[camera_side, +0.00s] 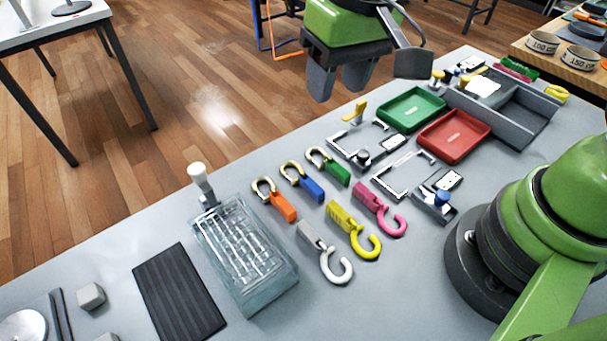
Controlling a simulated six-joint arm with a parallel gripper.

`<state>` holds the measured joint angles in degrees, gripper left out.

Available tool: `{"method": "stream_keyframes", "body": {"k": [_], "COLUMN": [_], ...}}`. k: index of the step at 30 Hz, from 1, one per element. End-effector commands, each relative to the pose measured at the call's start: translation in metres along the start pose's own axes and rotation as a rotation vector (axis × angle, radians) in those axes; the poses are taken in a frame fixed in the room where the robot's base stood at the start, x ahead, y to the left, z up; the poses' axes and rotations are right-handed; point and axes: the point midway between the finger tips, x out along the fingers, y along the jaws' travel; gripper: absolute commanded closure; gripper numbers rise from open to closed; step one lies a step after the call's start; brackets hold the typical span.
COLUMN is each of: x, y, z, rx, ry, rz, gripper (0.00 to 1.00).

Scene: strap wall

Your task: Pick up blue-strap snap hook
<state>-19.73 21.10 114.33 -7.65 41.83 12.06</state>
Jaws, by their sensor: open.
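The blue-strap snap hook (307,186) lies on the grey table in the side view, with a blue body and a pale brass hook end towards the back left. It is between the orange snap hook (282,206) and the green snap hook (335,171). My gripper (338,88) hangs near the top middle, beyond the back table edge in the picture and well clear of the hooks. Its two dark fingers point down, open and with nothing between them.
Grey (314,238), yellow (345,219) and pink (372,199) hooks lie in front. A clear box (272,290) with a white-knobbed post stands left. Clamp-like frames (398,178), a green tray (408,106) and a red tray (452,132) are to the right.

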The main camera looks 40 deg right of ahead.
Motion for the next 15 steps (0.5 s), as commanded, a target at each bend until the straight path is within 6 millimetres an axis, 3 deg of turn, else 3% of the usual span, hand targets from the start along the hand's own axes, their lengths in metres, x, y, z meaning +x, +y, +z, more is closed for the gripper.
{"method": "stream_keyframes", "body": {"k": [1, 6, 15], "x": [0.021, 0.068, 0.109], "y": [-0.007, -0.021, -0.023], "z": [0.0, 0.003, 0.01], "rx": [-0.025, -0.078, -0.099], "ry": [-0.037, -0.102, -0.132], "rz": [0.022, 0.069, 0.091], "gripper": [0.53, 0.53, 0.53]}}
